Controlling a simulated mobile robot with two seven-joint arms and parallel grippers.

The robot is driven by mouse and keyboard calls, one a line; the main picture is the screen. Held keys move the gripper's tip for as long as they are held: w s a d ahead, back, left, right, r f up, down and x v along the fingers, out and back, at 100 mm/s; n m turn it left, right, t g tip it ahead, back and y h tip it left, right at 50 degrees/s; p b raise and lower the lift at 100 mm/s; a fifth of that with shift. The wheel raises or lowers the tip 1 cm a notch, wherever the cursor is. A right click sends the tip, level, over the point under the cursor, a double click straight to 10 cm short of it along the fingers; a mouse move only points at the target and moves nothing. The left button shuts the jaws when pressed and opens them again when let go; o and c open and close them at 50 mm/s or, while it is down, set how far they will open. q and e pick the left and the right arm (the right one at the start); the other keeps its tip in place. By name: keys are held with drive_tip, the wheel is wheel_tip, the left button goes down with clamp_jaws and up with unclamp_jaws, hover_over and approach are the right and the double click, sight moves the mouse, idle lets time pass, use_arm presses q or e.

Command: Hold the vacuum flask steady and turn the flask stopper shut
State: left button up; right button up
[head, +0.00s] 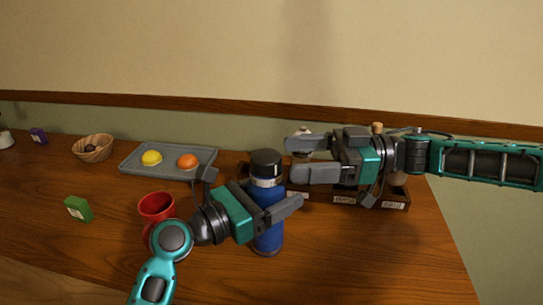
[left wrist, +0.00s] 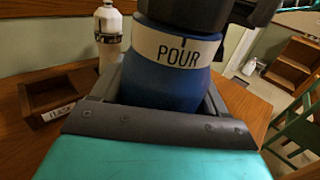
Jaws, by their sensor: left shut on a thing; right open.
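The blue vacuum flask (head: 268,235) stands upright on the wooden counter, with a black stopper (head: 266,162) on top. A pale band below the stopper reads "POUR" in the left wrist view (left wrist: 182,52), with a dark mark above the word. My left gripper (head: 275,203) is shut on the flask's body, which also fills the middle of the left wrist view (left wrist: 160,85). My right gripper (head: 290,158) is open and empty, just right of the stopper at about its height, apart from it in the picture. Part of the flask is hidden behind my left gripper.
A red mug (head: 157,207) stands close left of my left gripper. A grey tray (head: 135,168) holds a lemon (head: 151,157) and an orange (head: 188,161). A labelled wooden rack (head: 398,206) sits behind the right gripper. A green box (head: 78,208) and basket (head: 93,155) are farther left.

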drive_tip(key=d, duration=0.4)
use_arm(q)
drive_tip(key=o, duration=1.4)
drive_tip(key=shift+o, duration=0.2)
use_arm(e)
drive_tip(key=shift+w, duration=0.1)
use_arm(q)
drive_tip(key=shift+a, duration=0.1)
